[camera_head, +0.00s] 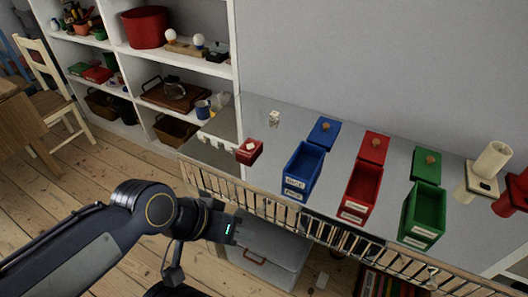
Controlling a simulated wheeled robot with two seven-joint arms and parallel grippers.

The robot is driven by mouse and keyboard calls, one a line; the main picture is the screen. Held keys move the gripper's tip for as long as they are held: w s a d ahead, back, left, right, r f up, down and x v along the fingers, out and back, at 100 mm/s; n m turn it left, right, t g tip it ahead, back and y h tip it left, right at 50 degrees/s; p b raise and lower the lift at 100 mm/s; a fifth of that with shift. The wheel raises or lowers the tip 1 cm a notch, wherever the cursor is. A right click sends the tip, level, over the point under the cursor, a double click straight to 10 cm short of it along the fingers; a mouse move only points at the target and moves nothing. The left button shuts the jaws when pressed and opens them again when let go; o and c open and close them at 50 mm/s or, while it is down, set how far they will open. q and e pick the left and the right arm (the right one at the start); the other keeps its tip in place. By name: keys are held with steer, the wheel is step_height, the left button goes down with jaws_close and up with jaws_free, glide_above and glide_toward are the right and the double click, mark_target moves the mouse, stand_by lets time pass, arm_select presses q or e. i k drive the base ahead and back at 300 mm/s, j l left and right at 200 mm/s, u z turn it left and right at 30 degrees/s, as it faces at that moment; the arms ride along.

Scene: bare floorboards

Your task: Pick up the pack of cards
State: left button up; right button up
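A small red box with a white patch on top (249,151), which looks like the pack of cards, lies near the front left of the grey counter (285,205). A small white cube (274,119) lies behind it. My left gripper (222,228) is below and in front of the counter's front edge, apart from the red box. Its fingers cannot be made out, so I cannot tell whether it is open or shut. My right gripper is out of view.
Open blue (303,170), red (361,194) and green (422,216) bins stand on the counter, with lids behind them. A metal rail (320,228) runs along the front edge. White shelves (180,62) stand left. A lidded bin (266,250) is below.

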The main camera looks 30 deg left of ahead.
mark_target(250, 147)
steer(key=i+j+u, duration=0.1)
steer(key=i+u, duration=0.15)
steer(key=i+j+u, duration=0.1)
steer(key=i+u, duration=0.2)
steer(key=u, duration=1.7)
steer(key=k+j, duration=0.05)
